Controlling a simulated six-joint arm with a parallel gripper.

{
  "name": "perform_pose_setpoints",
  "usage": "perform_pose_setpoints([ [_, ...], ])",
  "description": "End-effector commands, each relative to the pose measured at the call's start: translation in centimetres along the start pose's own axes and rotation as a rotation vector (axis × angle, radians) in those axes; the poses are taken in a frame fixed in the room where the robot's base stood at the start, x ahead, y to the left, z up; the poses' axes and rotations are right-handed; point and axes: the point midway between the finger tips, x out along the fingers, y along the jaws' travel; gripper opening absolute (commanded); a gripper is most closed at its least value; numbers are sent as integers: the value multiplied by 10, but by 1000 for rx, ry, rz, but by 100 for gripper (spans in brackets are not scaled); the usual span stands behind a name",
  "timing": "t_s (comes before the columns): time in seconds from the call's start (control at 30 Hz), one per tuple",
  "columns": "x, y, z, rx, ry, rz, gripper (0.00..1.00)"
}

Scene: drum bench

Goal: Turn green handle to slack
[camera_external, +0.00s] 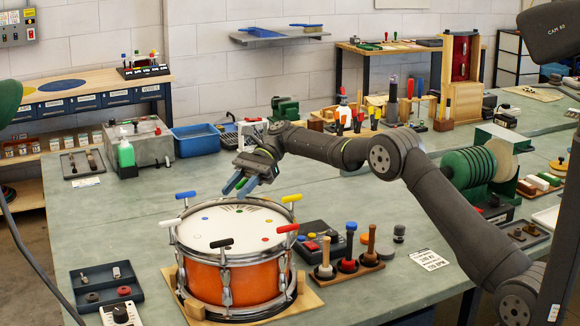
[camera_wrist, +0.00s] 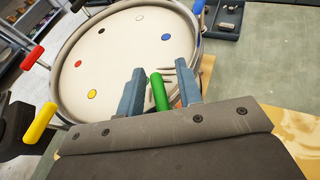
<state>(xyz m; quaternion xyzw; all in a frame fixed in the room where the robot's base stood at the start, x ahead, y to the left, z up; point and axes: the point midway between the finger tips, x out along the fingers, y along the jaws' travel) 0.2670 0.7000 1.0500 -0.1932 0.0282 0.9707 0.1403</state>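The orange drum (camera_external: 235,283) with a white head stands at the front of the bench, ringed by coloured tension handles. The green handle (camera_wrist: 159,92) lies between the two fingers of my gripper (camera_wrist: 160,85) in the wrist view. Gaps show on both sides of it, so the gripper is open around it. In the outside view my gripper (camera_external: 241,186) is at the drum's far rim, and its fingers partly hide the green handle. The drum head (camera_wrist: 120,65) fills the upper left of the wrist view.
Other handles stick out around the rim: blue (camera_external: 186,195), white (camera_external: 170,222), black (camera_external: 221,243), red (camera_external: 288,228) and yellow (camera_external: 291,198). Yellow (camera_wrist: 40,123) also shows left of my gripper. Mallets in a wooden stand (camera_external: 345,270) are right of the drum. A dark tray (camera_external: 107,290) is left.

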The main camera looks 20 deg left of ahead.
Motion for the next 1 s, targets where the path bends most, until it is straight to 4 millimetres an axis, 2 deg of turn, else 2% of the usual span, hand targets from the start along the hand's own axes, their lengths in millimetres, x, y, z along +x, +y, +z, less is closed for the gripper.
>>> perform_pose_setpoints([
  [0.77,-1,-7,0,201,0,-484,33],
  [1.0,-46,14,2,201,-1,-493,33],
])
